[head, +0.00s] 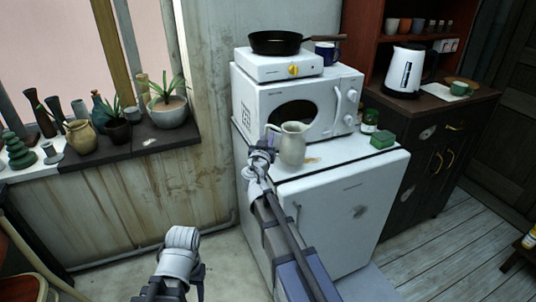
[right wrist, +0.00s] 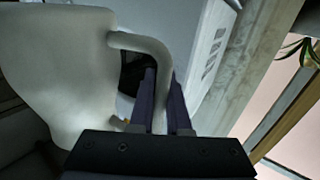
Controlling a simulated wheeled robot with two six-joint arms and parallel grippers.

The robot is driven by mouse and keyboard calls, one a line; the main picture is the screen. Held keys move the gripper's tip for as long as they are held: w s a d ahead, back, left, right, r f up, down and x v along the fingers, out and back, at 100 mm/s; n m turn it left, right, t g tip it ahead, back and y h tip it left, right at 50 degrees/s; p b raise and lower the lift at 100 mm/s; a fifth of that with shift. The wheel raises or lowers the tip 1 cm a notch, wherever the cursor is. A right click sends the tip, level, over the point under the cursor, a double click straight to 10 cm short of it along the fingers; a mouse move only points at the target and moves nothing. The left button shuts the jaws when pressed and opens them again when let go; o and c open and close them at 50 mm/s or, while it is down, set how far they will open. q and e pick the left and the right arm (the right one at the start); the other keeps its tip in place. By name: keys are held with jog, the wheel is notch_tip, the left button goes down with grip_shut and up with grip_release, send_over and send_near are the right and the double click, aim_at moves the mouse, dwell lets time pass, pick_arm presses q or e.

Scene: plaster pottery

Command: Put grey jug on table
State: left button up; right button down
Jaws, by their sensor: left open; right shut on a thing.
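The pale grey jug (head: 293,146) is upright at the top of the white fridge, in front of the microwave. I cannot tell whether its base touches the fridge top. My right gripper (head: 266,150) is at the jug's left side, shut on its handle. In the right wrist view the handle (right wrist: 140,42) passes between the fingers (right wrist: 160,100), and the jug body (right wrist: 60,75) fills the left. My left gripper (head: 180,262) is open, low at the bottom of the head view, away from the jug. I cannot make out a table for certain.
The microwave (head: 335,105) stands behind the jug, with a hotplate (head: 278,67) and pan (head: 275,42) on it. A green jar (head: 369,121) and green box (head: 383,140) are on the fridge (head: 345,205). Pots and plants line the windowsill (head: 165,140). Floor shows between sill and fridge.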

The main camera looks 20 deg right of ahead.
jog(key=shift+f+b, duration=2.15)
jog(key=shift+b, duration=0.05)
jog(key=shift+r, duration=0.1)
jog(key=c, duration=1.3)
grip_release()
jog(key=shift+f, duration=0.2)
jog(key=shift+c, duration=0.2)
jog(key=o, duration=0.5)
jog(key=shift+r, duration=0.1)
jog(key=shift+c, duration=0.2)
